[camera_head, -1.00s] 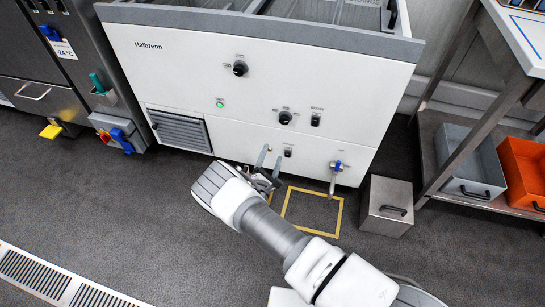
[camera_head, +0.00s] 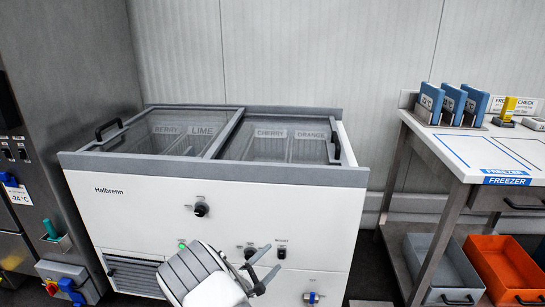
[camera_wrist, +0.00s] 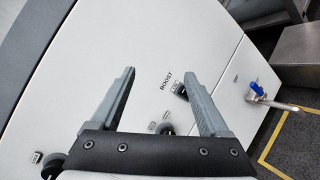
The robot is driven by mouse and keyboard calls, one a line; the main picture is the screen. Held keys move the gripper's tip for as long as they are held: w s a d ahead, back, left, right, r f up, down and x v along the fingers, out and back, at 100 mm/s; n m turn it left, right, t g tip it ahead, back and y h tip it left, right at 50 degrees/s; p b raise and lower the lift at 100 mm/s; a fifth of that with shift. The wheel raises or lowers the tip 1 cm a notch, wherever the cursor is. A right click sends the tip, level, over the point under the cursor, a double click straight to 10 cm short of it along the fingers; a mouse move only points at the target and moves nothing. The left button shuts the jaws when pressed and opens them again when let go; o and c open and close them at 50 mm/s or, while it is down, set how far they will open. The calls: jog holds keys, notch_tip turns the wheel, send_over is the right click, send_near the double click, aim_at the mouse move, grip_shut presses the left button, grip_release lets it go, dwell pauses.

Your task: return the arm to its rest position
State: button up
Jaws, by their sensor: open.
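My gripper (camera_head: 260,277) is in front of the lower front panel of the white Halbrenn chest freezer (camera_head: 130,215). Its jaws are open, with nothing between them. In the wrist view my gripper (camera_wrist: 160,100) points at the white panel, with the BOOST switch (camera_wrist: 181,91) by the right finger and a black knob (camera_wrist: 165,128) low between the fingers. I cannot tell whether the fingers touch the panel. My arm below the wrist is out of the head view.
A drain tap with a blue handle (camera_wrist: 257,88) sticks out of the panel. A grey machine (camera_head: 70,120) stands at left. At right is a worktable (camera_head: 440,150) with blue boxes on top and a grey bin (camera_head: 440,268) and orange bin (camera_head: 503,268) below.

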jog(key=s+d+r+m+g, duration=0.6)
jog(key=d+r, duration=0.3)
jog(key=r, duration=0.1)
jog(key=s+d+r+m+g, duration=0.6)
jog(key=d+r, duration=0.2)
jog(key=r, duration=0.3)
jog(key=s+a+r+m+t+y, duration=0.1)
jog(key=s+r+m+t+y, duration=0.15)
jog(key=s+r+y, duration=0.6)
jog(key=s+a+r+m+t+y, duration=0.1)
jog(key=s+r+m+y, duration=0.15)
jog(key=s, duration=1.15)
notch_tip(320, 180, up, 20)
jog(key=h+p, duration=0.1)
jog(key=p, duration=1.9)
jog(key=shift+r, duration=0.2)
jog(key=shift+s, duration=0.1)
